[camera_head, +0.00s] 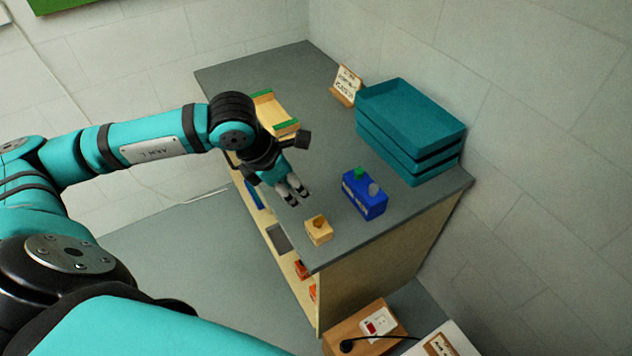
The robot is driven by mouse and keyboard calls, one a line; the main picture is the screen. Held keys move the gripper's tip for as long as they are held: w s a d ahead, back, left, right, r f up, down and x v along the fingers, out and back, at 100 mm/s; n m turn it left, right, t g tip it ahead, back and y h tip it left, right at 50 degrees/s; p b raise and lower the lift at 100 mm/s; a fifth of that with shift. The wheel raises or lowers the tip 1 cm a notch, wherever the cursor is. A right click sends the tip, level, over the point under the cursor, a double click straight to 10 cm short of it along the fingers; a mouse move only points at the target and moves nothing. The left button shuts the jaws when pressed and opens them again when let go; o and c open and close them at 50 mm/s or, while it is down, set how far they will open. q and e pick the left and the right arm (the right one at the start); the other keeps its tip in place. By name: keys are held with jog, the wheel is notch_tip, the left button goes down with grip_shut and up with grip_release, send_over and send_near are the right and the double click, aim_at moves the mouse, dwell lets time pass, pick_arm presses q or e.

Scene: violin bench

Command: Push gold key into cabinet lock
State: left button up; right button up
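The cabinet (240,80) has a grey top and pale wooden sides, and its open shelf side faces left. I cannot make out a gold key or a lock on it. My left gripper (296,196) is over the cabinet top near its left edge, pointing down towards the front. Its two fingertips are close together. The view is too small to tell whether they are shut or hold something thin. A small wooden block with a dark hole in its top (319,230) stands just in front of the fingertips, apart from them. My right gripper is out of view.
A blue box with a green and a grey knob (366,196) stands right of the gripper. Stacked teal trays (410,125), a small sign (346,85) and a wooden tray with green edges (274,109) stand farther back.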

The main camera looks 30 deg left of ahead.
aim_at(319, 218)
pick_arm(q)
jog(key=p+x, duration=0.3)
jog(key=x, duration=1.3)
jog(key=shift+a+f+p, duration=0.1)
jog(key=shift+f+p, duration=0.05)
jog(key=shift+p, duration=0.15)
jog(key=shift+f, duration=0.25)
jog(key=shift+w+f, duration=0.15)
jog(key=shift+f, duration=0.05)
jog(key=c, duration=0.4)
grip_shut()
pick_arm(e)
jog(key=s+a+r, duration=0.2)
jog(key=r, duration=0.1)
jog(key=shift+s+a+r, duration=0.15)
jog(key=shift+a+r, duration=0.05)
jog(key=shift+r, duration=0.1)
